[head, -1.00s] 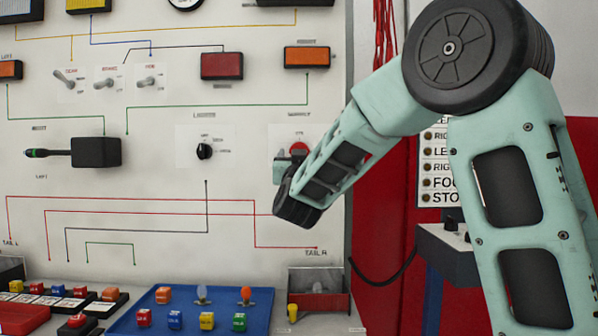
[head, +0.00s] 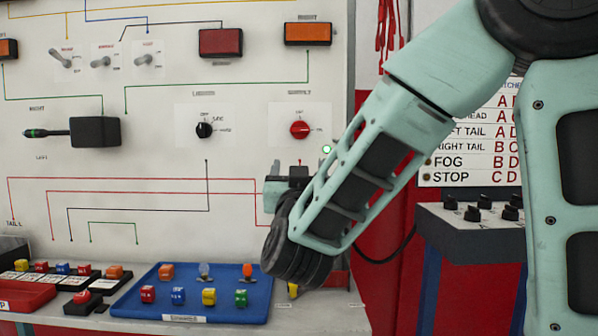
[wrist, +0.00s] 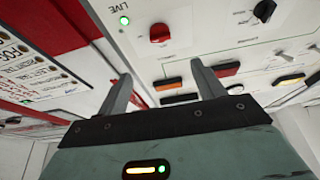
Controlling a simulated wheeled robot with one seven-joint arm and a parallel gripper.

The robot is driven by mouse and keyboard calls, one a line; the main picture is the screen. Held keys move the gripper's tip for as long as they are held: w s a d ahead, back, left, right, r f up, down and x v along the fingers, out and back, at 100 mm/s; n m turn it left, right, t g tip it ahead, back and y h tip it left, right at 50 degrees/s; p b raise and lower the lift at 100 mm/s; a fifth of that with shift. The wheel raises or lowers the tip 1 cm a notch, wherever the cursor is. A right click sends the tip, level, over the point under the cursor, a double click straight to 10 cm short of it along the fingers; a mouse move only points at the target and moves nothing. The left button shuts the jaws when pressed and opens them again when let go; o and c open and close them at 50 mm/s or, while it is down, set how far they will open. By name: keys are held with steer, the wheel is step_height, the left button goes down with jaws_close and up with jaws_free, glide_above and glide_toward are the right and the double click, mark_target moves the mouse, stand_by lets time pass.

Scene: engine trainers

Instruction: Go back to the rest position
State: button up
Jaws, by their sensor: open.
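My gripper (head: 287,173) shows only in part in the head view, low in front of the white panel (head: 150,190), below the red rotary knob (head: 300,129). My forearm and wrist hide much of it. In the wrist view my gripper (wrist: 163,82) has its two fingers wide apart, with nothing between them. The red knob (wrist: 160,33) shows beyond the fingertips, apart from them. A lit green lamp (head: 327,149) is beside my forearm, and it also shows in the wrist view (wrist: 124,20).
A blue tray (head: 190,314) with several coloured blocks lies on the ledge below my wrist. A black knob (head: 204,130) and toggle switches (head: 100,61) are on the panel. A grey box with black knobs (head: 470,235) stands at the right, under a printed chart (head: 460,178).

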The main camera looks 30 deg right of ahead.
stand_by(0.5)
steer(key=w+a+f+n+g+y, duration=0.1)
steer(key=w+a+f+n+y, duration=0.1)
steer(key=a+f+n+y, duration=0.65)
steer(key=s+a+f+n+g+y, duration=0.1)
steer(key=s+a+f+g+y, duration=0.3)
steer(key=a, duration=0.3)
steer(key=s+a+f+n+g+y, duration=0.1)
steer(key=s+a+f+g+y, duration=0.2)
steer(key=a+f+y, duration=0.3)
steer(key=s+d+f+n+g+h, duration=0.1)
steer(key=s+f+n+g+h, duration=0.25)
steer(key=s, duration=0.65)
steer(key=s+d+f+n+g+h, duration=0.1)
steer(key=s+f+g+h, duration=0.1)
steer(key=s+f+g, duration=0.65)
step_height(320, 180, up, 28)
steer(key=s+t+p, duration=0.1)
steer(key=s+p, duration=0.1)
steer(key=p, duration=2.2)
steer(key=shift+r+p, duration=0.2)
steer(key=shift+p, duration=0.1)
